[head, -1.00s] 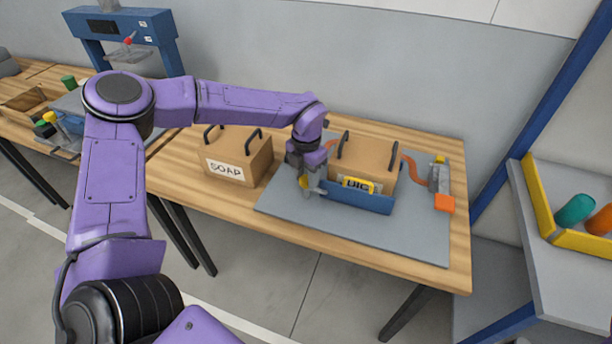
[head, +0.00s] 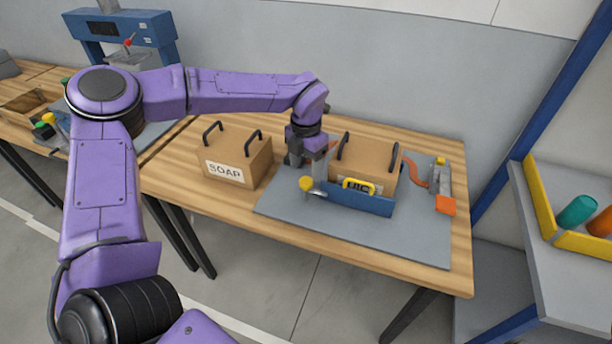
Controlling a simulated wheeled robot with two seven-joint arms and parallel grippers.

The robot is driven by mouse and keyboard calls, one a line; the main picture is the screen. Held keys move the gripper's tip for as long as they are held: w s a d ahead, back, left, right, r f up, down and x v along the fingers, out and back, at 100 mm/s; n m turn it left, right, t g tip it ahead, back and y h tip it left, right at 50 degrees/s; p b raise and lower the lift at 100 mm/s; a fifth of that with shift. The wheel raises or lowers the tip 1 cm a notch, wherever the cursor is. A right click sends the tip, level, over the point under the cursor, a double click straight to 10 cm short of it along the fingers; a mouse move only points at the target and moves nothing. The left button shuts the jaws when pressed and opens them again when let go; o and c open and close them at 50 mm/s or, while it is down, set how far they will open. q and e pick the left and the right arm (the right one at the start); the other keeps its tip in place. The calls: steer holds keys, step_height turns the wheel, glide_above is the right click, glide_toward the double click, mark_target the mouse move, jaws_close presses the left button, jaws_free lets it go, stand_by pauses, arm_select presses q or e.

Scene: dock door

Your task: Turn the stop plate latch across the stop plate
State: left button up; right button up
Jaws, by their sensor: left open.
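The blue stop plate (head: 365,203) stands along the front of a brown handled box on the grey mat. What looks like its latch, a yellow-knobbed piece (head: 306,184), is at the plate's left end. It is too small to tell whether its bar lies across the plate. My left gripper (head: 293,161) is open and points down behind and slightly left of the yellow knob, apart from it. Its fingertips are small and partly unclear. My right gripper is not in view.
A SOAP box (head: 229,165) stands to the left. A grey fixture (head: 433,180) with an orange block is at the right. The mat's front (head: 340,232) is clear.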

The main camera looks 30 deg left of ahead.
mark_target(306, 180)
arm_select(q)
step_height(306, 180, up, 6)
stand_by(0.6)
